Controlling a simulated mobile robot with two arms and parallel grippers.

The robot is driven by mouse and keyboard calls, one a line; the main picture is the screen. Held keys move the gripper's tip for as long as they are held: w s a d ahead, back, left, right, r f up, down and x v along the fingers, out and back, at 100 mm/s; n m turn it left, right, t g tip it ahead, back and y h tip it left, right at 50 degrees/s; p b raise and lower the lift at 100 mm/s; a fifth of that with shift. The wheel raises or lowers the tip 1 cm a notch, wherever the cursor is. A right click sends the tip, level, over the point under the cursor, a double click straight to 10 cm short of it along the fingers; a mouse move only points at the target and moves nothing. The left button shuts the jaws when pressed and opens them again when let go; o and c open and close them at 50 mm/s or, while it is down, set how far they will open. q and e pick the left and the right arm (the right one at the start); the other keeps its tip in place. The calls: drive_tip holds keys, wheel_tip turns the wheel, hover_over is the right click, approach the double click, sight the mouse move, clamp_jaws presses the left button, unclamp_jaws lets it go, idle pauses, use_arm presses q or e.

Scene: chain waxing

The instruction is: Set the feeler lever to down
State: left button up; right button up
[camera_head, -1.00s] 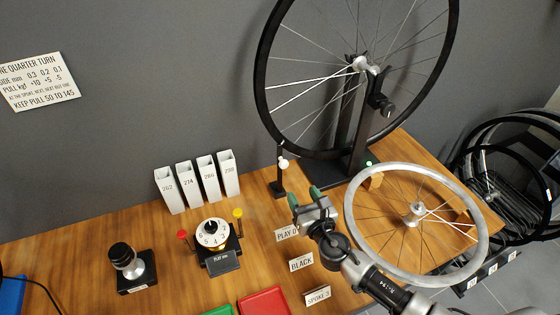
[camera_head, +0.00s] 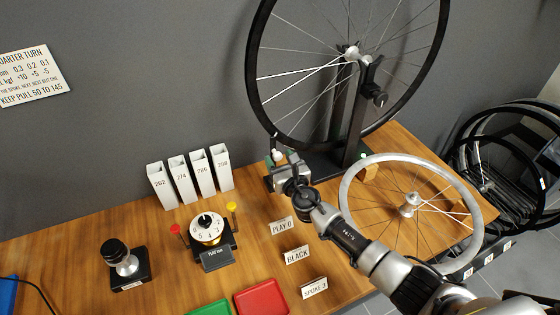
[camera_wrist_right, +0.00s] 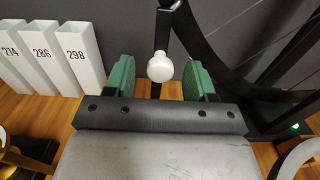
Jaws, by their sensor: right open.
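The feeler lever has a white round knob (camera_wrist_right: 160,67), seen between the two green fingers in the right wrist view. The knob also shows in the head view (camera_head: 278,156), just beyond the fingers, on a dark post at the lower left of the wheel rim. My right gripper (camera_head: 284,158) is open around the line of the knob; its fingers (camera_wrist_right: 160,80) stand apart on either side, with gaps, and I see no contact. The lower part of the lever is hidden behind the gripper. My left gripper is not in view.
A black wheel (camera_head: 254,100) stands in the truing stand (camera_head: 342,120) right behind the gripper. A silver wheel (camera_head: 350,201) lies to the right. White numbered boxes (camera_head: 186,182), a dial unit (camera_head: 216,258), and green and red trays (camera_head: 262,298) are to the left and front.

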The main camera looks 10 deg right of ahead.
clamp_jaws()
